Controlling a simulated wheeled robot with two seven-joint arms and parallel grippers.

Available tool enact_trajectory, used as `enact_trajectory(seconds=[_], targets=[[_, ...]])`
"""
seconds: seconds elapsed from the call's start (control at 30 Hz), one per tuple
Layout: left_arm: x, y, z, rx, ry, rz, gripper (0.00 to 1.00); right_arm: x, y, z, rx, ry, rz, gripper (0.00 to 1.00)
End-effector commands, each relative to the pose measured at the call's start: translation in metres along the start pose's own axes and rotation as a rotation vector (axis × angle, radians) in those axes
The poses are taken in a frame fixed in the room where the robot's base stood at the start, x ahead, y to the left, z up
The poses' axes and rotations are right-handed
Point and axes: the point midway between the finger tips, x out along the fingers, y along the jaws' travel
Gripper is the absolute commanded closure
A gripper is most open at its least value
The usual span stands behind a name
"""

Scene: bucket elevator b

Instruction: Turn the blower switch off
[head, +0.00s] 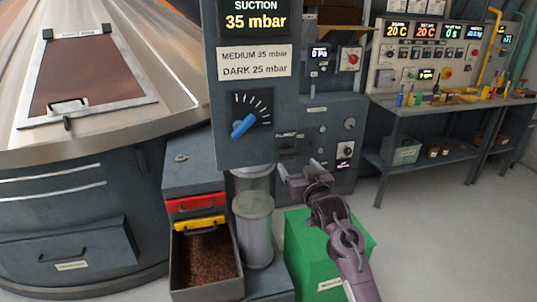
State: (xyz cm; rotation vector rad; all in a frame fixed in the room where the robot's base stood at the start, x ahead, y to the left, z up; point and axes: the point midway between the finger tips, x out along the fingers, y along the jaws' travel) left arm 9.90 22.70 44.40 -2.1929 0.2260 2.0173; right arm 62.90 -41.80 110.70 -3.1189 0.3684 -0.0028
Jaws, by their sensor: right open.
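The grey control panel (318,112) stands right of the suction column. It carries a red knob (349,58) at the upper right, a grey round knob (349,123), and a black-backed rotary switch (345,149) with a pale knob at the lower right. The labels are too small to read, so I cannot tell for certain which is the blower switch. My right gripper (298,168) is open and empty. It shows just below and left of the rotary switch, over the panel's lower edge, and appears apart from it. My left gripper is not in view.
The suction column (231,92) has a blue lever (243,125) and a display reading 35 mbar. Below are a metal canister (252,230), a bin of brown beans (178,285) and a green box (300,235). A workbench (410,103) stands right; open floor lies before it.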

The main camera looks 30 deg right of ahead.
Motion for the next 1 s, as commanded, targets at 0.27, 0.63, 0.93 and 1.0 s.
enact_trajectory(seconds=[0.27,0.63,0.93,1.0], targets=[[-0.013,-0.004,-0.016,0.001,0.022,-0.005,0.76,0.036,0.001,-0.004,0.001,0.002,0.002,0.22],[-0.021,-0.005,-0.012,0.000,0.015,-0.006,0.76,0.074,0.000,-0.002,-0.001,0.001,0.001,0.22],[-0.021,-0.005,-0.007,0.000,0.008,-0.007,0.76,0.076,0.000,0.000,-0.001,0.001,0.001,0.22],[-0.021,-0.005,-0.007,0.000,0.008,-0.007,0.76,0.076,0.000,0.000,-0.001,0.001,0.001,0.30]])
